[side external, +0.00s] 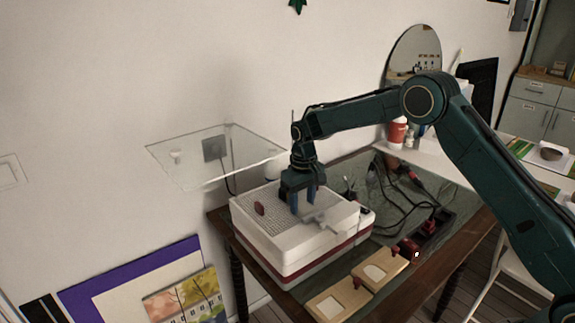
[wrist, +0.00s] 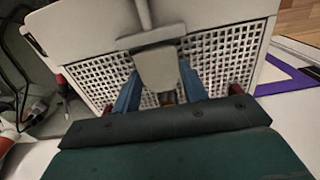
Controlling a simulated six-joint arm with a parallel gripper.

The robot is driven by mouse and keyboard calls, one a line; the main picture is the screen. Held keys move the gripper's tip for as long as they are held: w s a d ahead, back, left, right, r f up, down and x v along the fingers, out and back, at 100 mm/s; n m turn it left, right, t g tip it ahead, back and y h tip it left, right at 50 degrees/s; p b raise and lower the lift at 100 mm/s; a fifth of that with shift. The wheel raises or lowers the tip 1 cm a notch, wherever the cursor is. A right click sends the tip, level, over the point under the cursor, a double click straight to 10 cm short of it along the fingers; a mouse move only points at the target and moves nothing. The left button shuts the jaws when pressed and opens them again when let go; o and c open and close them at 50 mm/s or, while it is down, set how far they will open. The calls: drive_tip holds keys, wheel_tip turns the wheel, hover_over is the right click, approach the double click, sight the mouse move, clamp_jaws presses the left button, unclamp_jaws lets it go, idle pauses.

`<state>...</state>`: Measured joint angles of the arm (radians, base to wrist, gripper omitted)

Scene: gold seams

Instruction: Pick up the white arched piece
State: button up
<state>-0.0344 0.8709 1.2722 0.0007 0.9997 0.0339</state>
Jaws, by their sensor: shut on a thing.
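My gripper (side external: 302,205) points down over the grid top of a white box in the side external view, with its two blue fingers low over the surface. In the wrist view my gripper (wrist: 159,72) is shut on a pale, rounded piece (wrist: 157,67), which fits the white arched piece. It sits between the blue fingers, above the white grid. A pale T-shaped bar (wrist: 150,39) lies right beside it; I cannot tell whether the two are joined. In the side view the held piece is mostly hidden by the fingers. I cannot tell whether it still touches the grid.
The white box (side external: 264,247) has a red band and stands on a dark-topped table (side external: 230,228). Two wooden blocks (side external: 338,303) lie in front right. Cables and a dark red device (side external: 428,230) are behind. A glass shelf (side external: 205,165) is at left.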

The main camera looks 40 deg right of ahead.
drive_tip(key=shift+r, duration=0.2)
wheel_tip(320, 180, up, 20)
drive_tip(key=shift+f, duration=0.15)
idle(0.4)
idle(0.6)
wheel_tip(320, 180, up, 5)
hover_over(302, 205)
drive_tip(key=s+d, duration=0.5)
drive_tip(key=s, duration=0.5)
drive_tip(key=s+d, duration=0.4)
drive_tip(key=s, duration=0.5)
drive_tip(key=f, duration=3.2)
drive_tip(key=shift+s+d+f, duration=0.25)
drive_tip(key=shift+s+f, duration=0.1)
drive_tip(key=shift+f, duration=0.15)
drive_tip(key=shift+f, duration=2.5)
